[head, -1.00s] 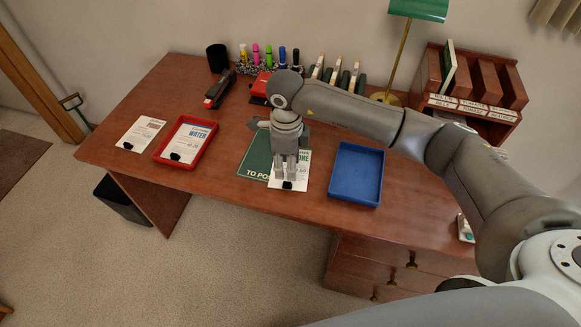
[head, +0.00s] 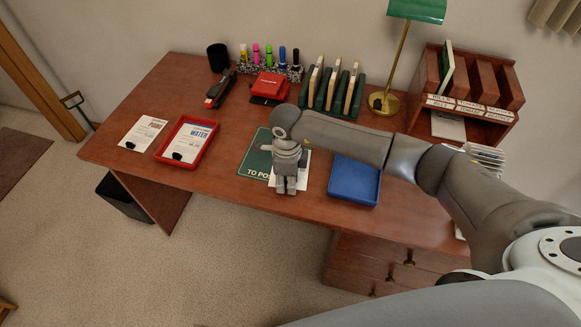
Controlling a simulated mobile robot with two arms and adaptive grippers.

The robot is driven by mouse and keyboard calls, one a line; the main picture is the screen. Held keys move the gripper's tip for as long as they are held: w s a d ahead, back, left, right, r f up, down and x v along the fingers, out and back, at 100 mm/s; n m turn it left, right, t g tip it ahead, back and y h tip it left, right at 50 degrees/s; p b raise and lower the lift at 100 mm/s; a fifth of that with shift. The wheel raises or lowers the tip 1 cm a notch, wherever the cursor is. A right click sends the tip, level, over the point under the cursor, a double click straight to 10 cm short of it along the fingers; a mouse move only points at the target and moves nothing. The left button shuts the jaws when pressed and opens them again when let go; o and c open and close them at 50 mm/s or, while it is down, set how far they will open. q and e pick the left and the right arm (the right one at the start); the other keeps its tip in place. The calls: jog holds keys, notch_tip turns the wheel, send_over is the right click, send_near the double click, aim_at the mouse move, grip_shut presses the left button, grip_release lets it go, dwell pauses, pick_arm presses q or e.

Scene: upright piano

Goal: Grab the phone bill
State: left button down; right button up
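The phone bill (head: 303,170) is a white sheet on the green mat (head: 254,160) near the desk's front edge. My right gripper (head: 286,188) points down over the bill and hides most of it, including its print and black clip. The two fingers are close together at the bill's front end. I cannot tell whether they hold the clip or paper. My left gripper is not in view.
A blue tray (head: 354,181) lies just right of the mat. A red tray (head: 188,143) with the water bill and another clipped sheet (head: 142,133) lie left. A stapler (head: 220,89), markers, green rack (head: 333,91), lamp and wooden organizer line the back.

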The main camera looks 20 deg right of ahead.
grip_shut()
jog(key=shift+r, duration=0.1)
